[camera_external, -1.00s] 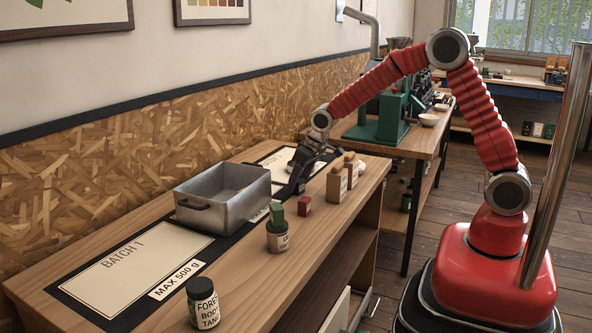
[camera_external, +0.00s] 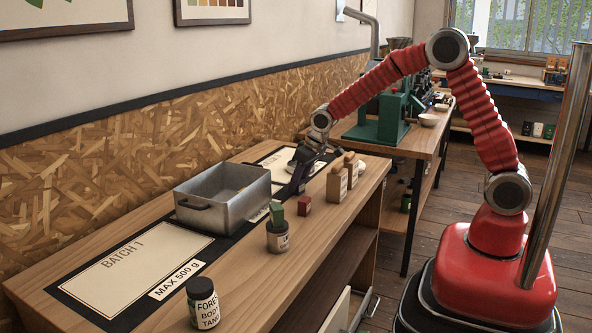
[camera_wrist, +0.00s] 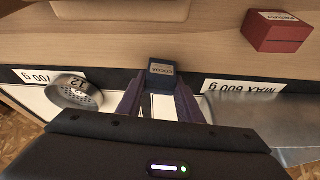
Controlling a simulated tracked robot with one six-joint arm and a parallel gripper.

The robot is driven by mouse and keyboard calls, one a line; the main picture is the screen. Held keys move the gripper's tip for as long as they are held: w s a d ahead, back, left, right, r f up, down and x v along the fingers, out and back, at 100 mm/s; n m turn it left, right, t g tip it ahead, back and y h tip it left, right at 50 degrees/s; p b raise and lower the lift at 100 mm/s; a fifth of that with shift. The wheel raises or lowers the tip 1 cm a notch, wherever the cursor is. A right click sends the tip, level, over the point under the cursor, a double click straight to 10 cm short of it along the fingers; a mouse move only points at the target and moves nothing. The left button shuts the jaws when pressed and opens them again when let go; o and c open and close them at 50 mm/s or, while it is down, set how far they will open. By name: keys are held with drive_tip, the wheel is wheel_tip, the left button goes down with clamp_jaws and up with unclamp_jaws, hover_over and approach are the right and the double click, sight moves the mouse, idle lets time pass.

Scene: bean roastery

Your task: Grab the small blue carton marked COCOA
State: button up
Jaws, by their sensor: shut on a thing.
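The small blue carton marked COCOA (camera_wrist: 161,72) is between the fingertips of my gripper (camera_wrist: 158,88) in the wrist view. Its printed label shows upside down there. My gripper is shut on it. In the external view my gripper (camera_external: 299,180) points down at the bench, just right of the grey metal bin. The carton cannot be made out in that view, hidden by the fingers.
A grey metal bin (camera_external: 225,206) stands close to the left of my gripper. A perforated metal cup (camera_wrist: 76,95) lies left in the wrist view.

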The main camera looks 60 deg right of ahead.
drive_tip(key=shift+c, duration=1.4)
wheel_tip(320, 180, up, 10)
